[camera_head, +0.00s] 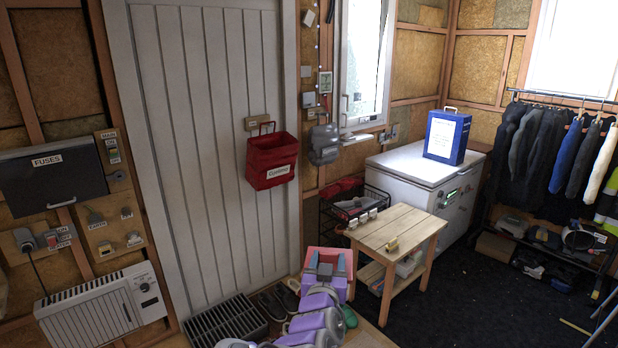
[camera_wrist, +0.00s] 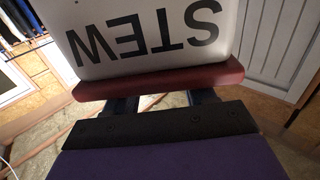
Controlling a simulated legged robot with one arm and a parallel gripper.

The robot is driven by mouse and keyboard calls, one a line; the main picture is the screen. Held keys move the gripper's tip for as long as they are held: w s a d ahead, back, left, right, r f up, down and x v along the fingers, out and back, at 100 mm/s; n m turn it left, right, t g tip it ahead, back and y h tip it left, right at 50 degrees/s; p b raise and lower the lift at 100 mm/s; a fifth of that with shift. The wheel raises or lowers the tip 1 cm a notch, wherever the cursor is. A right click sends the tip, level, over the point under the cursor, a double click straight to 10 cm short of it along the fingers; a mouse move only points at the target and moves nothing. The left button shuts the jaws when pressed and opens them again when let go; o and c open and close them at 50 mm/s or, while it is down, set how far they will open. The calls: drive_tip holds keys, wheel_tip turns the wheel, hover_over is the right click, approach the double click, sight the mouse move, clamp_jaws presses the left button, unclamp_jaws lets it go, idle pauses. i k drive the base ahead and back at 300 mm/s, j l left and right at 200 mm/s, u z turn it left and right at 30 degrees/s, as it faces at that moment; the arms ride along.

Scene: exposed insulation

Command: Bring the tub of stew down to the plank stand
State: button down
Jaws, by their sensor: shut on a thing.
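The tub of stew (camera_wrist: 150,58) is pale with dark STEW lettering, upside down in the wrist view, and a dark red edge nearest my gripper. My gripper (camera_wrist: 163,101) is shut on it; the exact contact is partly hidden. In the head view my gripper (camera_head: 325,271) is low in the middle, with a pinkish-red part of the tub (camera_head: 330,252) showing around it. The plank stand (camera_head: 400,224) is a low wooden table to the right of my gripper. The tub appears apart from it.
A white chest freezer (camera_head: 405,172) bearing a blue box (camera_head: 446,137) stands behind the stand. A black wire rack (camera_head: 345,205) is behind its left side. A red bin (camera_head: 271,161) hangs on the door. Shoes (camera_head: 275,300) and a dark grate (camera_head: 226,322) lie low left.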

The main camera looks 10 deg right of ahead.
sight(399, 230)
drive_tip(key=i+l+z, duration=0.15)
drive_tip(key=i+z, duration=0.2)
drive_tip(key=i, duration=0.25)
drive_tip(key=i+z, duration=0.4)
drive_tip(key=i, duration=0.15)
drive_tip(key=i+j+z, duration=0.2)
drive_tip(key=i+z, duration=0.15)
drive_tip(key=i, duration=0.25)
drive_tip(key=i+l+u, duration=0.1)
drive_tip(key=i+u, duration=0.2)
drive_tip(key=i, duration=0.25)
drive_tip(key=i+l+u, duration=0.25)
drive_tip(key=i, duration=0.3)
drive_tip(key=i+l+u, duration=0.3)
drive_tip(key=i, duration=0.2)
